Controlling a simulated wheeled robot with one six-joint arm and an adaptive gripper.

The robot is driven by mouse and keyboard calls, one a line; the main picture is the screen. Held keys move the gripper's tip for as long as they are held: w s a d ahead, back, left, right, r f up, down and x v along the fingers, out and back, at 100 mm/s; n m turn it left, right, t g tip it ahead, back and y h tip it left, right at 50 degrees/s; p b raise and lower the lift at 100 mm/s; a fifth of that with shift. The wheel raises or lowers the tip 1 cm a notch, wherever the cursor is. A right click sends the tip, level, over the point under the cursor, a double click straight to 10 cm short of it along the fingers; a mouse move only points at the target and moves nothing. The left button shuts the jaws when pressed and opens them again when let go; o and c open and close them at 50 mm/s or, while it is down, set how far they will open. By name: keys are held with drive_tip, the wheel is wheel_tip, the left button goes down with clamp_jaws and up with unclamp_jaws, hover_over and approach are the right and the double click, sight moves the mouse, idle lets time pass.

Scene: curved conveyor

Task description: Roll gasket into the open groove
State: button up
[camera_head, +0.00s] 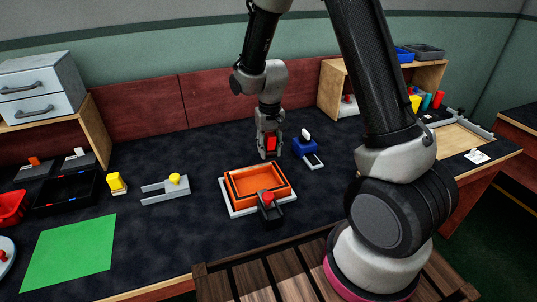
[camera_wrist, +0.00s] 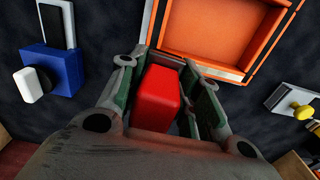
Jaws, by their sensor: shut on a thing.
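My gripper (camera_head: 269,153) is shut on a red block (camera_head: 271,142), just behind the orange tray. In the wrist view the red block (camera_wrist: 157,97) sits between the two fingers. The orange tray (camera_head: 236,193) has raised double walls and rests on a white base plate (camera_head: 226,210). Its corner also shows at the top of the wrist view (camera_wrist: 215,32). A dark block with a red knob (camera_head: 268,199) stands at the tray's front edge. I cannot make out a separate gasket strip or whether the groove in the rim is empty.
A blue block with a white knob (camera_head: 306,145) stands right of my gripper. A grey forked fixture with a yellow knob (camera_head: 176,184) is to the left. A green mat (camera_head: 68,257) lies front left. The dark table between them is clear.

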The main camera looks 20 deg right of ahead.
sight(269, 135)
drive_tip(key=shift+r, duration=2.2)
